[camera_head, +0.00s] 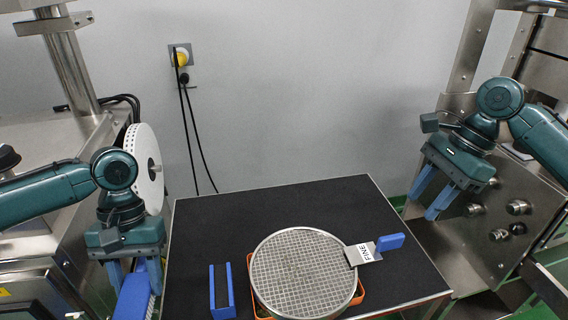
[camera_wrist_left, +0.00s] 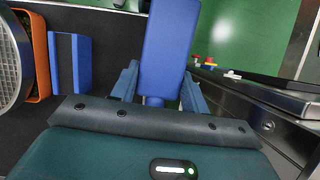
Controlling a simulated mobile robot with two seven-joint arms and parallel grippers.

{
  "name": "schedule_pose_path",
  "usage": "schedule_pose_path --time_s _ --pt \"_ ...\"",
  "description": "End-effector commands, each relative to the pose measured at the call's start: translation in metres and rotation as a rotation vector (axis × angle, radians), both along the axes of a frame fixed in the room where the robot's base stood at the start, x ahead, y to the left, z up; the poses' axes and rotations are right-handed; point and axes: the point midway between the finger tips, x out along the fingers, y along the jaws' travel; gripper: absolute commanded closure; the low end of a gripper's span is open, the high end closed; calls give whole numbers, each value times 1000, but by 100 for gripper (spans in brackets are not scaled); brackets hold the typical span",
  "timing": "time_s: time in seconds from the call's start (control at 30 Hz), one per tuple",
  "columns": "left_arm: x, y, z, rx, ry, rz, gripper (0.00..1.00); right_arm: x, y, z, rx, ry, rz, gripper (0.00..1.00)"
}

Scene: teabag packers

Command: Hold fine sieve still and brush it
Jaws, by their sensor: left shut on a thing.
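The fine sieve (camera_head: 302,272) is a round mesh disc with a metal rim, lying on an orange frame (camera_head: 252,262) on the black table. Its tab, labelled FINE (camera_head: 365,254), points right and ends in a blue handle (camera_head: 390,242). My left gripper (camera_head: 135,275) is left of the table, shut on a blue block-like thing, likely the brush (camera_head: 133,299); it also shows in the left wrist view (camera_wrist_left: 170,45).
A blue slotted holder (camera_head: 222,291) stands on the table (camera_head: 215,220) between my left gripper and the sieve. The back of the table is clear. Steel machines stand at both sides; a white perforated reel (camera_head: 147,160) is behind my left arm. Cables hang on the wall.

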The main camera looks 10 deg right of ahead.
Motion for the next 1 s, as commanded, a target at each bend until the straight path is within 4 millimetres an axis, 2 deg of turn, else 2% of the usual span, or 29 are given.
schedule_pose_path --time_s 0.3,0.5,0.7,1.0 --pt "0 0 -9 0 0 0 82 -3 24 -58 0 3 4 62" --pt "0 0 -12 0 0 0 82 -3 35 -85 0 1 4 62" --pt "0 0 -13 0 0 0 82 -4 41 -98 -1 0 3 62" --pt "0 0 -13 0 0 0 82 -4 41 -99 -1 -2 4 62"
